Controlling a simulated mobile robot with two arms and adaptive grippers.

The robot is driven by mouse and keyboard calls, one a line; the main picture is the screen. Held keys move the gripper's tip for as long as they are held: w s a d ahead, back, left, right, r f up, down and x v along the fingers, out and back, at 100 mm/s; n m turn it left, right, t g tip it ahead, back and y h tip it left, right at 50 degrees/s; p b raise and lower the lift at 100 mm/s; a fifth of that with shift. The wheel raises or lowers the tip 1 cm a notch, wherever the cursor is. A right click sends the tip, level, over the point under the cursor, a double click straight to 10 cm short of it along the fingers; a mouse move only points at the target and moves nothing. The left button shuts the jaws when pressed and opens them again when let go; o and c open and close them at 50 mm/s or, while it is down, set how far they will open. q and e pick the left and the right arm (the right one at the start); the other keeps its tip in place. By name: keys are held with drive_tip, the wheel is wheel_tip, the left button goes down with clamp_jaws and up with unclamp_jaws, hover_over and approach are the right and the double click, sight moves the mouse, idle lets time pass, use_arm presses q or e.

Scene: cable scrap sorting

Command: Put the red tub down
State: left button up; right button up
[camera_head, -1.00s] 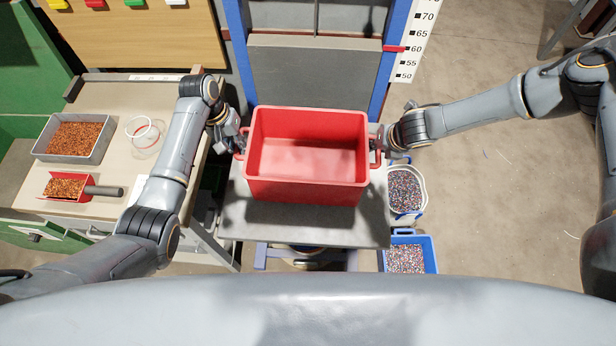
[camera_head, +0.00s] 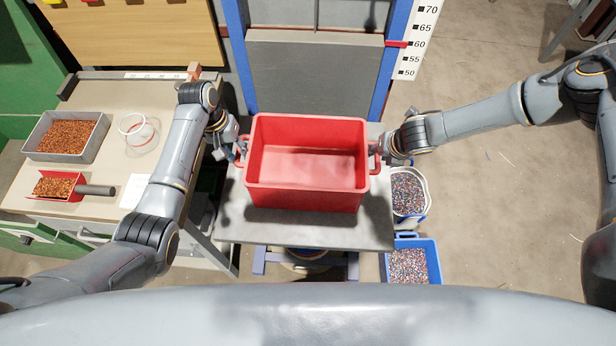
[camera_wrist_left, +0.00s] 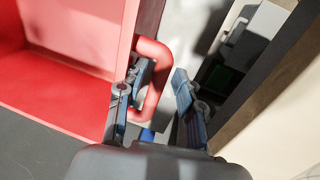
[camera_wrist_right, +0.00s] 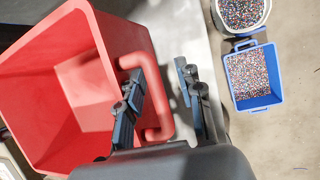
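The red tub (camera_head: 307,199) is empty and upright over the grey platform (camera_head: 235,230), apparently resting on it. My left gripper (camera_head: 240,148) is at the tub's left handle; in the left wrist view its fingers (camera_wrist_left: 155,105) are spread, with the red handle (camera_wrist_left: 158,62) between them. My right gripper (camera_head: 381,152) is at the right handle; in the right wrist view its fingers (camera_wrist_right: 162,98) are apart on either side of the handle (camera_wrist_right: 150,62), with a gap on the outer side. The tub's underside is hidden.
Blue uprights (camera_head: 393,62) and a height scale (camera_head: 416,45) stand behind the platform. A white bucket (camera_head: 424,206) and blue bin (camera_head: 432,262) of granules sit at right. The left workbench (camera_head: 100,95) holds a grey tray (camera_head: 100,140), a red scoop (camera_head: 40,192) and a clear jar (camera_head: 140,137).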

use_arm(q)
drive_tip(key=shift+d+r, duration=0.1)
use_arm(e)
drive_tip(key=shift+a, duration=0.1)
use_arm(q)
drive_tip(key=shift+r, duration=0.35)
use_arm(e)
drive_tip(key=shift+r, duration=0.1)
use_arm(q)
wheel_tip(320, 180, up, 7)
drive_tip(key=a, duration=0.1)
drive_tip(key=shift+a, duration=0.35)
use_arm(e)
drive_tip(key=v, duration=1.2)
